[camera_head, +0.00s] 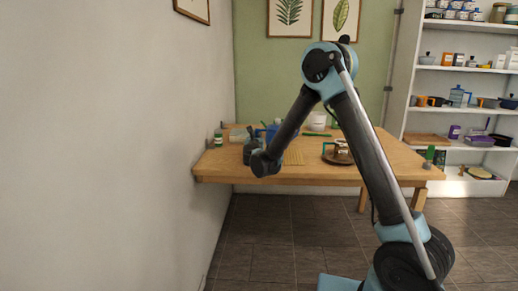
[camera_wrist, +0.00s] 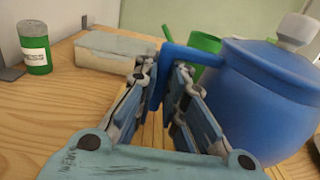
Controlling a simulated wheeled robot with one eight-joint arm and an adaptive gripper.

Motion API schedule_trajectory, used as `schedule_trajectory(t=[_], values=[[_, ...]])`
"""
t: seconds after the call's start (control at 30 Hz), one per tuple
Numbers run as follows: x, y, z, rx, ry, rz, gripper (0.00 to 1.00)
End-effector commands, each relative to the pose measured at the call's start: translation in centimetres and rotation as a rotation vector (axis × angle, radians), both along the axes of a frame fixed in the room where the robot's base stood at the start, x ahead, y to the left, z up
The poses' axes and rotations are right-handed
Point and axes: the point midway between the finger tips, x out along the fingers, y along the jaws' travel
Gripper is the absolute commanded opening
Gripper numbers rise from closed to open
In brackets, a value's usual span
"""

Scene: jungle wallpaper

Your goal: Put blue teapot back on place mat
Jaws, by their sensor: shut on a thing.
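The blue teapot (camera_wrist: 262,92) fills the right of the wrist view, with a pale knob (camera_wrist: 296,30) on its lid. My gripper (camera_wrist: 168,75) is shut on its upright blue handle, which stands between the two fingers. In the head view a small blue part of the teapot (camera_head: 270,130) shows behind my arm, and my gripper (camera_head: 249,148) is partly hidden by my own wrist. A pale yellow slatted mat (camera_head: 293,157), which looks like the place mat, lies near the table's front edge, right of my gripper. I cannot tell whether the teapot touches the table.
A green can (camera_wrist: 35,46) and a pale box (camera_wrist: 105,50) stand left of the teapot. A green cup (camera_wrist: 204,43) is behind it. On the wooden table (camera_head: 405,163), a round brown tray (camera_head: 328,155) holds things to the right, and a white pot (camera_head: 317,121) stands behind.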

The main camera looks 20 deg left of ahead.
Motion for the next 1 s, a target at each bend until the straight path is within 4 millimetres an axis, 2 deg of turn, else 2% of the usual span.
schedule_trajectory(t=[0.27,0.53,0.93,1.0], values=[[-0.1,0.2,-1.4,-0.002,-0.001,0.002,0.0],[-0.2,0.2,-4.1,-0.002,-0.001,0.002,0.0],[-0.1,0.2,-4.5,-0.002,-0.001,0.002,0.0],[-0.1,0.2,-4.6,0.0,0.0,0.002,0.22]])
